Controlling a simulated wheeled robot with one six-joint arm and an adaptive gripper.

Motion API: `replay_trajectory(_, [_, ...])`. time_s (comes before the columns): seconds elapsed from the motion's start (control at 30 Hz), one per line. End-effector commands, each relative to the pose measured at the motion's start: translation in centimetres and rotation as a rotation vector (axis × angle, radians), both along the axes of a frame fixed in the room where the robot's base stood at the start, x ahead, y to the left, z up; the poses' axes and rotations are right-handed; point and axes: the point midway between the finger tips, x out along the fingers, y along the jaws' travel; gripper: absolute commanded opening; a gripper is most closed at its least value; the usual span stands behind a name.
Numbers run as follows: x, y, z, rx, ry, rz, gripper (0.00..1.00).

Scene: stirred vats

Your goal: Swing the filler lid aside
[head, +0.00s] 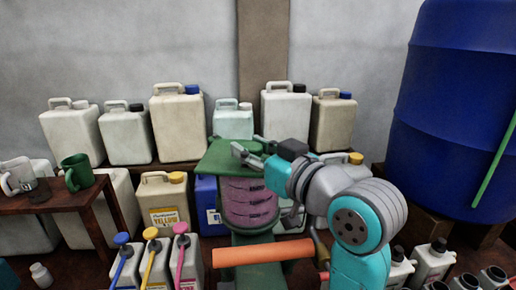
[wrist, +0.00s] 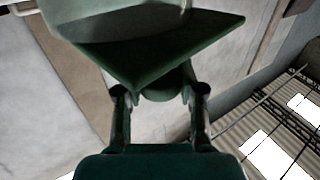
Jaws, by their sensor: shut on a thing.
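The filler lid (head: 216,160) is a flat green plate on top of a vat with a pink, marked, ribbed body (head: 248,203). My gripper (head: 255,148) is at the top of the vat, reaching in from the right, and is shut on the lid. In the wrist view the green lid (wrist: 150,55) fills the top middle, with one corner pointing down toward my gripper (wrist: 160,98). A rounded dark green part sits between the two fingers. The exact contact is dark and partly hidden.
An orange horizontal bar (head: 262,252) crosses in front of the vat. Several jugs stand on a shelf behind. A large blue drum (head: 455,110) stands at right. A small table (head: 70,197) with a green mug (head: 77,172) is at left. Pump-topped bottles stand front left.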

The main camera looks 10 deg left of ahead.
Motion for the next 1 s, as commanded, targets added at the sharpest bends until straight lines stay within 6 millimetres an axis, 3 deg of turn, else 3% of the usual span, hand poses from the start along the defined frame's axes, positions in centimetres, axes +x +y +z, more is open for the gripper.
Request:
replay_trajectory(0.43, [-0.34,0.25,0.04,0.004,0.0,-0.025,0.0])
replay_trajectory(0.47, [-0.34,0.25,0.04,0.004,0.0,-0.025,0.43])
replay_trajectory(0.57, [-0.34,0.24,0.03,0.004,0.0,-0.025,0.65])
replay_trajectory(1.0, [-0.33,0.21,0.8,0.004,-0.001,-0.026,0.65])
